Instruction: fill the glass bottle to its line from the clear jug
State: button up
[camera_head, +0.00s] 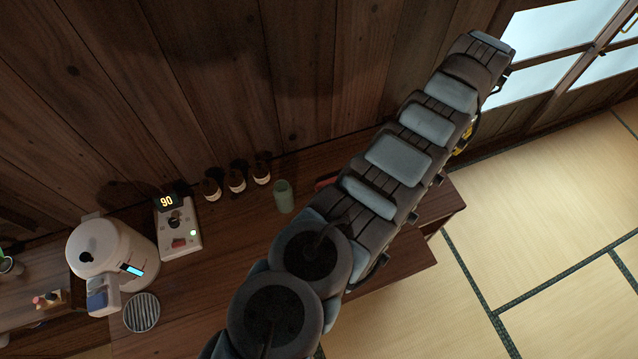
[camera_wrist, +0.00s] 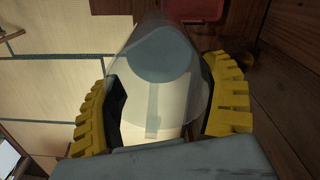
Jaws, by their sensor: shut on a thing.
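In the wrist view my gripper (camera_wrist: 162,100) has its yellow ridged fingers shut on both sides of a wide, clear, round-walled vessel, which I take to be the clear jug (camera_wrist: 150,85). A pale blue-grey disc shows through its far end. I cannot tell how much liquid is in it. In the head view my arm hides the jug, and only a small yellow part of the gripper (camera_head: 463,142) shows beside the arm. I cannot make out the glass bottle or its line in either view.
A wooden counter (camera_head: 235,232) runs along the plank wall. On it stand a white kettle-like pot (camera_head: 115,255), a control box reading 90 (camera_head: 178,228), several small brown bottles (camera_head: 236,182), a green cup (camera_head: 284,196) and a round slatted disc (camera_head: 141,312). Tatami (camera_head: 540,220) lies open at right.

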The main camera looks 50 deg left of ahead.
jog(key=s+a+f+b, duration=0.5)
jog(key=s+a+f, duration=1.6)
jog(key=shift+b, duration=0.3)
jog(key=shift+s+a+r, duration=0.1)
jog(key=shift+r, duration=0.05)
